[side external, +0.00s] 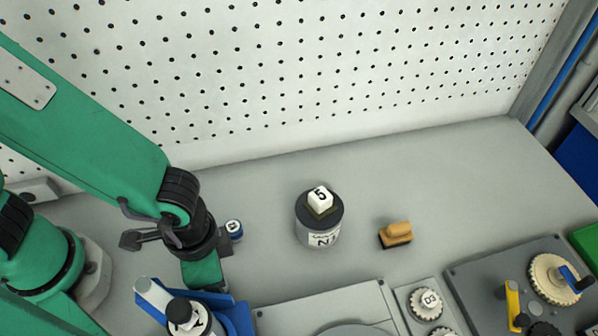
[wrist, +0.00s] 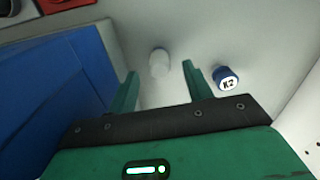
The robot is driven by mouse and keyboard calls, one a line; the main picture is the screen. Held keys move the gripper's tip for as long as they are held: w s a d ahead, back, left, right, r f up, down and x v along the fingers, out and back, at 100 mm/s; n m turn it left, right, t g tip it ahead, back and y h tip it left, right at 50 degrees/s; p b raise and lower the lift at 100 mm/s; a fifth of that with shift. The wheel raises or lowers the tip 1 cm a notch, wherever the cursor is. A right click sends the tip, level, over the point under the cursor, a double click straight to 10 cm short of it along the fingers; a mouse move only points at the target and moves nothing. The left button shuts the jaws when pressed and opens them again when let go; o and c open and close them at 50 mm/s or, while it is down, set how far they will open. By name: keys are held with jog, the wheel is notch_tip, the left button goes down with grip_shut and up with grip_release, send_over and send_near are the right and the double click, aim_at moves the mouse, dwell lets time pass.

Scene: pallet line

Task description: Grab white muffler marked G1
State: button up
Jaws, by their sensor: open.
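A small white cylindrical piece (wrist: 160,62) stands just beyond my fingertips in the wrist view, roughly in line with the gap between them. No mark can be read on it, so I cannot confirm that it is G1. My gripper (wrist: 160,78) is open, with nothing held between its two green fingers. A blue-and-white piece (wrist: 228,78), its label perhaps K2, stands to the right of the right finger. A small blue-and-white piece also shows beside my wrist in the side view (side external: 234,230).
A blue bin (wrist: 55,95) lies close on the left in the wrist view. In the side view, a dark-topped canister (side external: 318,234) carries a white block marked 5 (side external: 320,197). An orange-brown block (side external: 396,234) sits right of it. Bare bench (side external: 450,180) lies behind them.

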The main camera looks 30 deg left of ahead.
jog(key=shift+f, duration=0.15)
jog(key=shift+f, duration=2.45)
jog(key=c, duration=1.1)
jog(key=shift+d+r, duration=0.1)
jog(key=shift+r, duration=0.15)
notch_tip(320, 180, up, 18)
jog(key=shift+f, duration=0.2)
jog(key=shift+w, duration=0.1)
